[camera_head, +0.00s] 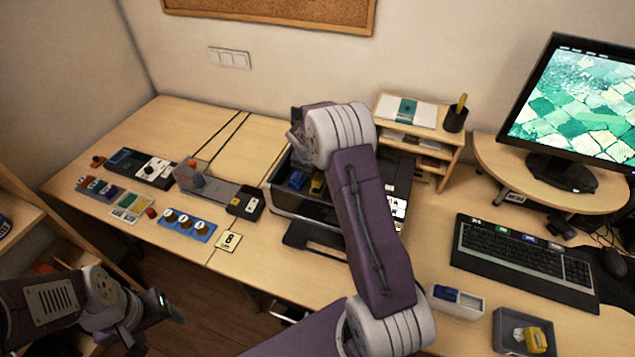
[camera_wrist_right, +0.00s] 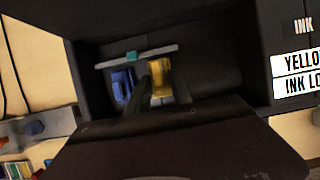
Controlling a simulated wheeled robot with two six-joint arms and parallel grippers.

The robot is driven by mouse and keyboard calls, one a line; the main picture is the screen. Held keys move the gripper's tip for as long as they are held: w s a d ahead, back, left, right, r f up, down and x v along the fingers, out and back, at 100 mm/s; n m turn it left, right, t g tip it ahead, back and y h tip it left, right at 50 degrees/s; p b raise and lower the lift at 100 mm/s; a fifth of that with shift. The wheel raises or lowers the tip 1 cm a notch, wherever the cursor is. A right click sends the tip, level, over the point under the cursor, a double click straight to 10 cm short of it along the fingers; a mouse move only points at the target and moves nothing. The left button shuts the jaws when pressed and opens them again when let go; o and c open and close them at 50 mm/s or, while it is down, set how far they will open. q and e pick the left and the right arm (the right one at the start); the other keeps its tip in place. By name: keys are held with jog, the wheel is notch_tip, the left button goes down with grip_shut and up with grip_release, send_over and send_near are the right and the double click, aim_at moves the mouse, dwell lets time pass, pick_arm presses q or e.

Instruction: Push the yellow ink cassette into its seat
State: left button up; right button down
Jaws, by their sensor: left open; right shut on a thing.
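The yellow ink cassette (camera_wrist_right: 160,75) stands inside the dark open printer (camera_head: 310,212), beside a blue cassette (camera_wrist_right: 122,86). In the head view, the yellow cassette (camera_head: 317,184) shows just left of my right arm. My right gripper (camera_wrist_right: 160,92) is shut on the yellow cassette, one finger on each side. In the head view my right arm covers part of the printer. How deep the cassette sits in its seat cannot be told. My left gripper (camera_head: 160,322) is open and empty at the lower left, off the table edge.
A grey bar (camera_wrist_right: 140,57) crosses behind the cassettes. A white bin (camera_head: 468,306) holds a blue item; a dark bin (camera_head: 508,322) holds a yellow and a white item. A keyboard (camera_head: 520,262) lies right. Servo parts and a blue tray (camera_head: 186,226) lie left.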

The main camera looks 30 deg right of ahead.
aim_at(316, 179)
notch_tip(316, 179, down, 4)
jog(key=shift+w, duration=0.15)
jog(key=c, duration=1.1)
grip_release()
jog(key=shift+c, duration=0.2)
jog(key=shift+r, duration=0.1)
jog(key=v, duration=1.2)
jog(key=s+a+f+m+g+y, duration=0.1)
jog(key=s+a+m, duration=0.5)
jog(key=s+m, duration=0.5)
jog(key=s+a+f+m+y, duration=0.1)
jog(key=s+a+m+y, duration=0.1)
jog(key=s+a+m, duration=0.4)
jog(key=s+m, duration=0.5)
jog(key=m, duration=0.4)
jog(key=shift+s+g+y+p, duration=0.3)
jog(key=shift+s+g+p, duration=0.05)
jog(key=shift+g, duration=0.05)
